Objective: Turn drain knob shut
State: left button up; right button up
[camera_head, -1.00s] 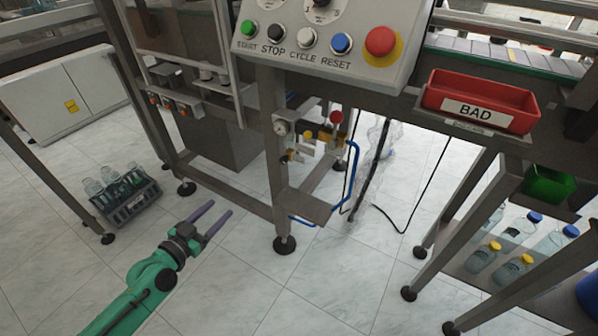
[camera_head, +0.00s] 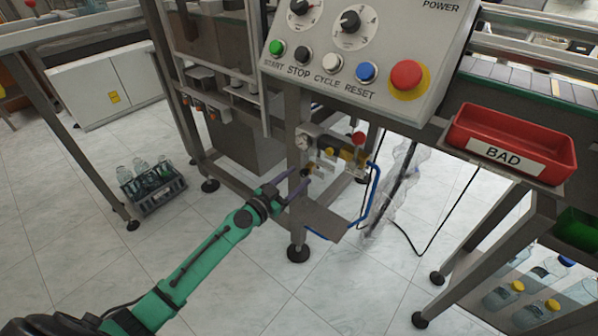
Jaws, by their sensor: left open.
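A small air unit is fixed to the machine's front leg, with a round gauge (camera_head: 304,142), brass-yellow fittings (camera_head: 346,155) and a red knob (camera_head: 358,138) on top. A small dark knob (camera_head: 307,171) with a yellowish part sits low on its left side. I cannot tell for sure whether this is the drain knob, or how far it is turned. My left gripper (camera_head: 299,177) is open, its two purple fingers pointing up and right. Its fingertips are close to the small dark knob; I cannot tell whether they touch it. My right gripper is out of view.
A metal plate (camera_head: 325,219) juts out below the unit, with a blue hose (camera_head: 375,190) beside it. The control panel (camera_head: 440,45) overhangs above. A red BAD bin (camera_head: 510,135) is at right. A bottle crate (camera_head: 160,198) stands on the floor at left.

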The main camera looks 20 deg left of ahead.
pick_arm(q)
jog(key=shift+x, duration=0.75)
grip_shut()
